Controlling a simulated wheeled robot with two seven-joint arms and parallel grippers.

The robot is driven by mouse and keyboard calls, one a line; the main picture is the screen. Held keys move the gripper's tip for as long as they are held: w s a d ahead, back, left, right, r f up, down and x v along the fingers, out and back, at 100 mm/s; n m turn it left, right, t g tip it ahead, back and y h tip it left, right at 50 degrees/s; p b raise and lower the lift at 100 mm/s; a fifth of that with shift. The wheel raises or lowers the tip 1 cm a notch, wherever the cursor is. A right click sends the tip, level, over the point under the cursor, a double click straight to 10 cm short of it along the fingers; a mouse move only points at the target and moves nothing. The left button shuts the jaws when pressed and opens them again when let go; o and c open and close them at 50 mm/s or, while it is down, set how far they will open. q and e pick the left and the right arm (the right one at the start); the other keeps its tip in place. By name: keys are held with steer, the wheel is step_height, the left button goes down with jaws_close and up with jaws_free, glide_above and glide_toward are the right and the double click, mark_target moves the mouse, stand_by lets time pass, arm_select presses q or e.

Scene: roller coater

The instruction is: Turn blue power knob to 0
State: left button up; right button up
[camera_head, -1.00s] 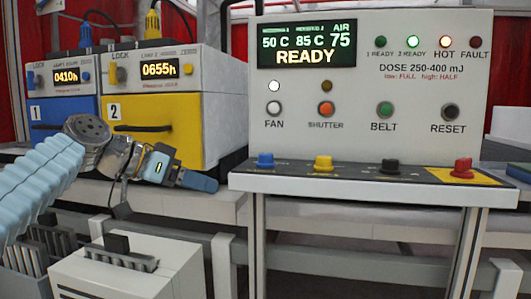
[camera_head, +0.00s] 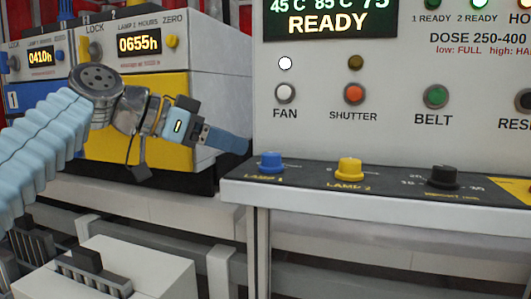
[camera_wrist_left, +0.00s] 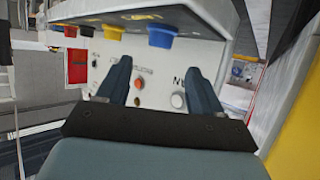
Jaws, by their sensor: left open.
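The blue power knob (camera_head: 271,161) stands on the black ledge of the control console, above the LAMP 1 label. Its pointer setting is too small to read. It also shows in the left wrist view (camera_wrist_left: 161,37), near the top and beyond the fingers. My left gripper (camera_head: 243,146) is left of the knob in the head view, its fingers pointing right toward the console, apart from the knob. In the wrist view its two dark fingers (camera_wrist_left: 157,68) are spread with nothing between them. My right gripper is not in view.
A yellow knob (camera_head: 350,168) and a black knob (camera_head: 444,176) stand right of the blue one. FAN (camera_head: 285,94), SHUTTER (camera_head: 354,94) and BELT (camera_head: 435,97) buttons are on the console face. A yellow-fronted lamp unit (camera_head: 125,150) stands behind my left arm.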

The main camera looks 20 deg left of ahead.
mark_target(269, 154)
arm_select(q)
steer(key=x, duration=0.8)
steer(key=shift+w+d+f+p, duration=0.1)
steer(key=shift+w+f+p, duration=0.05)
steer(key=shift+p, duration=0.15)
steer(key=c, duration=1)
steer(key=shift+d+n+t+y, duration=0.1)
steer(key=shift+n+t+y, duration=0.2)
steer(key=shift+n+y, duration=0.1)
steer(key=shift+c, duration=0.2)
steer(key=shift+s+n+t+y, duration=0.2)
steer(key=shift+n+t+y, duration=0.2)
steer(key=shift+n+y, duration=0.1)
steer(key=shift+d+r+n+t+y+p, duration=0.1)
steer(key=shift+r+n+t+y+p, duration=0.1)
steer(key=shift+n+t+y+p, duration=0.6)
steer(key=shift+f+n+y+p, duration=0.15)
steer(key=shift+n+y+p, duration=0.15)
steer(key=shift+n+y, duration=0.3)
